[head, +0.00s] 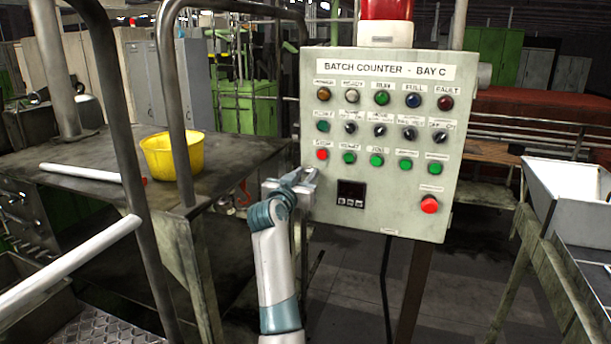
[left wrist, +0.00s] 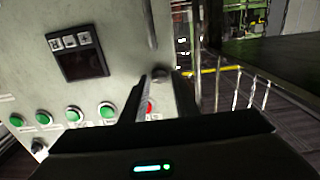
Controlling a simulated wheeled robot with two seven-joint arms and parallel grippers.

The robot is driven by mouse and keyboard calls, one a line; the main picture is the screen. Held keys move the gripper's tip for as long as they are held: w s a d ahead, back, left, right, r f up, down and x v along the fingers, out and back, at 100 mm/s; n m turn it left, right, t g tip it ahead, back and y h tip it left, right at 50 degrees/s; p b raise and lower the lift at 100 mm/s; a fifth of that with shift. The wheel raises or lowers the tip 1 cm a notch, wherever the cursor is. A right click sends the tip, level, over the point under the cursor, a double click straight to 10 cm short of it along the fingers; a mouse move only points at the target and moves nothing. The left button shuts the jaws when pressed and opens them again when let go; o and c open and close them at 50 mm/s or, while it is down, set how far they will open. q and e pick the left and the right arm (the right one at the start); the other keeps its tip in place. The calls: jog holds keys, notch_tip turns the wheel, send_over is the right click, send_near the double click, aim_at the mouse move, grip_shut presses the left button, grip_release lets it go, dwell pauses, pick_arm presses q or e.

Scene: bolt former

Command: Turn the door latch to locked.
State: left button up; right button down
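The pale grey control box (head: 385,215), labelled "BATCH COUNTER - BAY C", faces me upright in the head view. My left gripper (head: 308,178) is at its lower left edge, just below the red button. In the left wrist view the gripper's dark fingers (left wrist: 160,95) stand apart, with the red button (left wrist: 148,106) visible between them. A small dark grey knob (left wrist: 160,72), probably the door latch, sits near the box's edge just beyond the fingertips. I cannot tell its angle or whether the fingers touch it. The gripper hides this spot in the head view. My right gripper is out of view.
Several buttons and selector knobs (head: 380,130) cover the box front, with a small display (head: 351,194) right of the gripper. A bench (head: 80,180) with a yellow bucket (head: 172,155) and metal rails stands left. A white chute (head: 570,190) is at right.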

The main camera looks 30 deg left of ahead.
pick_arm(q)
grip_shut()
jog(key=shift+n, duration=0.3)
jog(key=n, duration=0.7)
jog(key=shift+f+n, duration=0.1)
jog(key=shift+n, duration=0.3)
jog(key=n, duration=0.4)
jog(key=shift+a+n, duration=0.1)
jog(key=shift+n, duration=0.2)
jog(key=n, duration=0.4)
jog(key=shift+f+n, duration=0.1)
jog(key=shift+n, duration=0.3)
jog(key=shift+o, duration=2.2)
grip_release()
